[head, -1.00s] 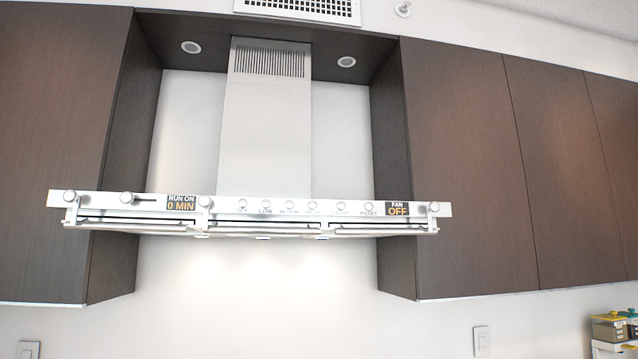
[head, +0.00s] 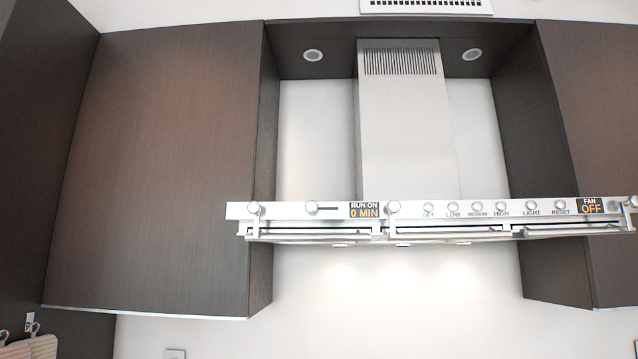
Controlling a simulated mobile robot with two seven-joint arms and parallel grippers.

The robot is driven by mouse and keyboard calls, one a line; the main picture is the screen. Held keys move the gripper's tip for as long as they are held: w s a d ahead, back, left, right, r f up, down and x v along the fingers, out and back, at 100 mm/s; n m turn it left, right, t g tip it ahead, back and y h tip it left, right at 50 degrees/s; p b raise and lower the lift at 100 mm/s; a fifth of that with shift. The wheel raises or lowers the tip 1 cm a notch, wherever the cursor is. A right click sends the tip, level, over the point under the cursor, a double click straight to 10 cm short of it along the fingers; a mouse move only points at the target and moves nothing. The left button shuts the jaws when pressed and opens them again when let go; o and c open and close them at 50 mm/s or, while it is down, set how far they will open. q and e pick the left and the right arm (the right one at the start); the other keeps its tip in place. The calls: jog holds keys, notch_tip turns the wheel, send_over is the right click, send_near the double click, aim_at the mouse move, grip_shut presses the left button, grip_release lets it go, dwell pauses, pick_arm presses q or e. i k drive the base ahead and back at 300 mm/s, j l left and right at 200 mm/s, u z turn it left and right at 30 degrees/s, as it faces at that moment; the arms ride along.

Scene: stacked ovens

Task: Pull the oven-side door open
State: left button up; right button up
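No oven or oven-side door that I can identify shows in the head view. A dark brown wall cabinet door (head: 165,165) fills the left part of the view and is closed. A steel range hood (head: 420,218) with knobs, buttons and two small displays hangs in the middle. Neither of my grippers is in view, so I cannot tell how they stand.
Another dark cabinet (head: 603,130) stands right of the hood. A tall dark panel (head: 35,130) stands at the far left edge. Below it, at the bottom left corner, are light striped items (head: 22,346). The white wall (head: 400,315) below the hood is bare.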

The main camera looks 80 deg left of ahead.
aim_at(165, 137)
jog(key=u, duration=1.75)
